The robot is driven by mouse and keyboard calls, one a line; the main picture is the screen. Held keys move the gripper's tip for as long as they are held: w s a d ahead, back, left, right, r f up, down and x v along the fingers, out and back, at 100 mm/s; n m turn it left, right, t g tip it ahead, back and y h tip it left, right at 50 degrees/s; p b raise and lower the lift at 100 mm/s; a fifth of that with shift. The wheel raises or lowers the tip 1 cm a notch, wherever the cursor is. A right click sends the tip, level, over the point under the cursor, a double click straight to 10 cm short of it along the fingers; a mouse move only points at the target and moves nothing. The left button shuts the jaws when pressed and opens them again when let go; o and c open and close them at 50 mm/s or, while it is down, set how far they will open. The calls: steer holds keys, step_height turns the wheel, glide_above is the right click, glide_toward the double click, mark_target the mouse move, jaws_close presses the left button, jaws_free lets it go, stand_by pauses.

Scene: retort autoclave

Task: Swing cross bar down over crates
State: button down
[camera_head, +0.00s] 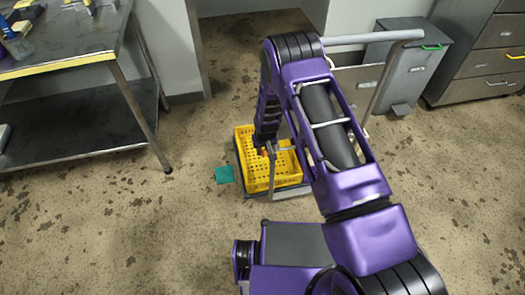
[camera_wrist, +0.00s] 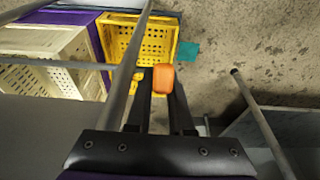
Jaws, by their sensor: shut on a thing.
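My gripper (camera_wrist: 164,92) is shut on an orange grip (camera_wrist: 163,77), which sits between its two dark fingers. A thin grey cross bar (camera_wrist: 60,64) runs in from the left towards this grip, roughly level in the wrist view. Its join with the grip is hidden behind a slanting grey post. In the head view my gripper (camera_head: 262,143) is above a yellow crate (camera_head: 286,180), with the orange grip (camera_head: 264,152) just visible. The yellow crate also shows at the top of the wrist view (camera_wrist: 164,42), with cream crates (camera_wrist: 38,38) to its left.
A grey post (camera_wrist: 139,50) crosses close in front of my fingers. A teal flat piece (camera_head: 224,175) lies on the floor left of the crate. A metal table (camera_head: 75,130) stands at left, grey bins (camera_head: 408,65) and drawers at right.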

stand_by(0.3)
steer(key=c, duration=0.8)
jaws_free()
steer(key=shift+f, duration=0.1)
steer(key=p+v, duration=0.2)
steer(key=v, duration=1.5)
steer(key=shift+r+p, duration=0.2)
steer(key=shift+p, duration=0.15)
